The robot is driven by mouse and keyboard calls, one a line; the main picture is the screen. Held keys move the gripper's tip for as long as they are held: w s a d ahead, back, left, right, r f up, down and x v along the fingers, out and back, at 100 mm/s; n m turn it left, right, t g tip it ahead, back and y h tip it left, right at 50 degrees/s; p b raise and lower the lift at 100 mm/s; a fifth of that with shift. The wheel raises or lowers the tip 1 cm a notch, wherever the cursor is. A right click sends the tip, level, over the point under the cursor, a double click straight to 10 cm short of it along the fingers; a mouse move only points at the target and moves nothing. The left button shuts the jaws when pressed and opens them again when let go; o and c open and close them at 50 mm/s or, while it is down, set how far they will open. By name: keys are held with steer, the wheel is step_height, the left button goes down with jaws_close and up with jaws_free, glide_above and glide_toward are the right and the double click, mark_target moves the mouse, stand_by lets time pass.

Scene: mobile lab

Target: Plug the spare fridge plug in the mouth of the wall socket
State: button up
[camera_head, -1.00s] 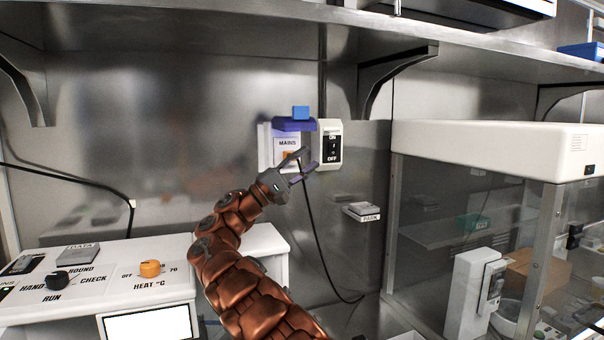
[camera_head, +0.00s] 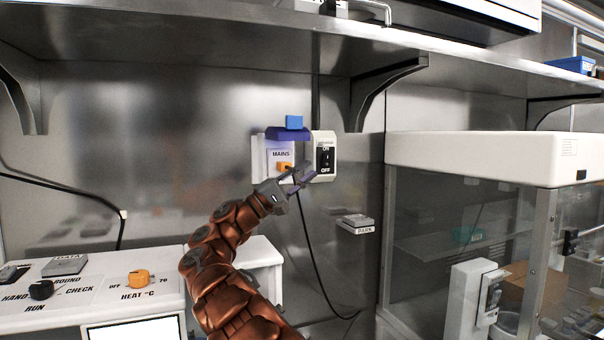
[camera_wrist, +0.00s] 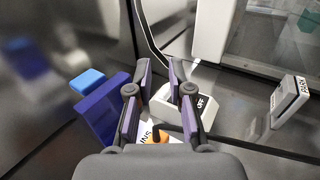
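The wall socket (camera_head: 258,160) is a pale plate labelled MAINS on the steel back wall, under a dark blue hood (camera_head: 289,134). A small orange piece (camera_head: 284,167) sits at its lower front; I cannot tell whether it is the spare fridge plug. It also shows low in the wrist view (camera_wrist: 158,136), partly hidden by my gripper. My gripper (camera_head: 309,172) is in front of the socket's lower right. In the wrist view its fingers (camera_wrist: 160,75) are apart with nothing visibly held between the tips. A black cable (camera_head: 318,265) hangs below the gripper; its upper end is hidden.
A white ON/OFF switch (camera_head: 324,157) adjoins the socket's right side. A light blue block (camera_head: 294,122) tops the hood. A small PARK ledge (camera_head: 356,223) projects from the wall at lower right. A glass cabinet (camera_head: 480,160) stands right, a control panel (camera_head: 95,292) left, a shelf (camera_head: 230,35) above.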

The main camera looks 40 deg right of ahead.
steer(key=d+f+y, duration=0.1)
steer(key=d, duration=0.1)
steer(key=s+d+f+t, duration=0.1)
steer(key=d, duration=0.1)
steer(key=d+f+n+t+y, duration=0.1)
steer(key=d, duration=0.1)
steer(key=shift+s+d+y, duration=0.15)
steer(key=shift+s+y, duration=0.1)
steer(key=shift+y, duration=0.05)
jaws_close()
steer(key=m+t+y+p, duration=0.4)
steer(key=m+t+y, duration=1.3)
steer(key=m+t, duration=0.35)
glide_toward(285, 167)
steer(key=shift+w+d+f+t+h+p, duration=0.1)
steer(key=shift+w+d+f+t, duration=0.1)
steer(key=shift+w, duration=0.35)
steer(key=shift+w+d+f+t+h+p, duration=0.1)
steer(key=shift+w+d+f, duration=0.1)
steer(key=shift+w, duration=0.4)
steer(key=shift+w+d+f+t+h+p, duration=0.1)
steer(key=shift+w+d+t, duration=0.1)
steer(key=shift+w, duration=0.35)
